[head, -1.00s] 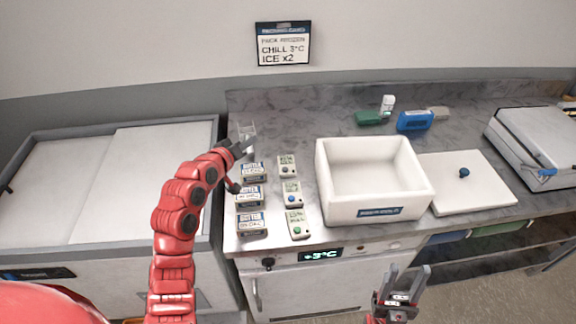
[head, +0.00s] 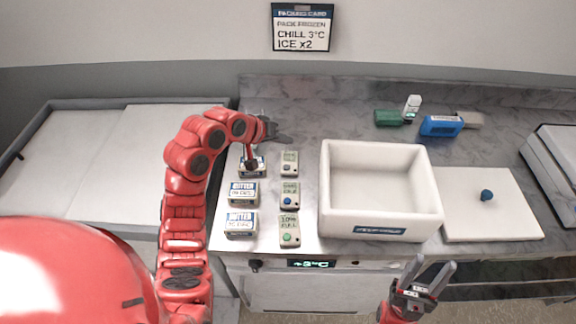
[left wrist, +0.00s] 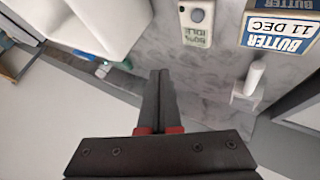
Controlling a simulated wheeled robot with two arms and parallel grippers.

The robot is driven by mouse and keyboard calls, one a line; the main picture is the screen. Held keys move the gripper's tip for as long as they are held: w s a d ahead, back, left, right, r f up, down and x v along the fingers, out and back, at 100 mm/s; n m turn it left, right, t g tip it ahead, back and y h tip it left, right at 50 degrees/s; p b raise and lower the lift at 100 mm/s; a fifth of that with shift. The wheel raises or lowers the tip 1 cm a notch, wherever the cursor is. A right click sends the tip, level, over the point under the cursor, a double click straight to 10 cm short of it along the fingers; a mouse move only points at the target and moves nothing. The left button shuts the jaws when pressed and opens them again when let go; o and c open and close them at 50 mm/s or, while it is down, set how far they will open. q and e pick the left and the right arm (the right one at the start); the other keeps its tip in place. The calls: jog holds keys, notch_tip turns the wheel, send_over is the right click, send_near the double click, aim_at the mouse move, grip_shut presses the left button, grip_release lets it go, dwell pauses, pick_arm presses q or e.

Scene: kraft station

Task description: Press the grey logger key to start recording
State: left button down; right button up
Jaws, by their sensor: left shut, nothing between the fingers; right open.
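Three pale loggers stand in a column on the counter. The far one (head: 289,165) has a grey key (head: 288,168), the middle one (head: 289,196) a blue key and the near one (head: 289,231) a green key. The left wrist view shows the grey-key logger (left wrist: 195,28) at the top, its screen apparently reading IDLE; its grey key (left wrist: 197,15) is in plain sight. My left gripper (head: 276,132) is shut and empty above the counter, beyond the far logger and apart from it; its fingers (left wrist: 160,78) are together. My right gripper (head: 436,272) is open and empty near the counter's front edge.
Butter boxes (head: 243,193) stand in a column left of the loggers. A white cooler box (head: 380,232) is to the right, with its lid (head: 490,215) beside it. Green (head: 388,118) and blue (head: 441,126) items lie at the back. A small white cylinder (left wrist: 255,78) shows in the left wrist view.

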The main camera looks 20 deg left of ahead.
pick_arm(q)
jog(key=f, duration=0.1)
jog(key=b, duration=0.4)
send_near(293, 165)
jog(key=w+d, duration=0.2)
jog(key=w, duration=0.1)
jog(key=shift+f, duration=0.2)
jog(key=shift+f+b, duration=0.5)
jog(key=shift+f, duration=0.25)
dwell(0.8)
jog(key=shift+f, duration=0.35)
jog(key=shift+f+b, duration=0.3)
jog(key=shift+f, duration=0.2)
dwell(0.5)
dwell(0.4)
jog(key=shift+r+p, duration=0.6)
jog(key=shift+r, duration=0.3)
jog(key=shift+r, duration=0.1)
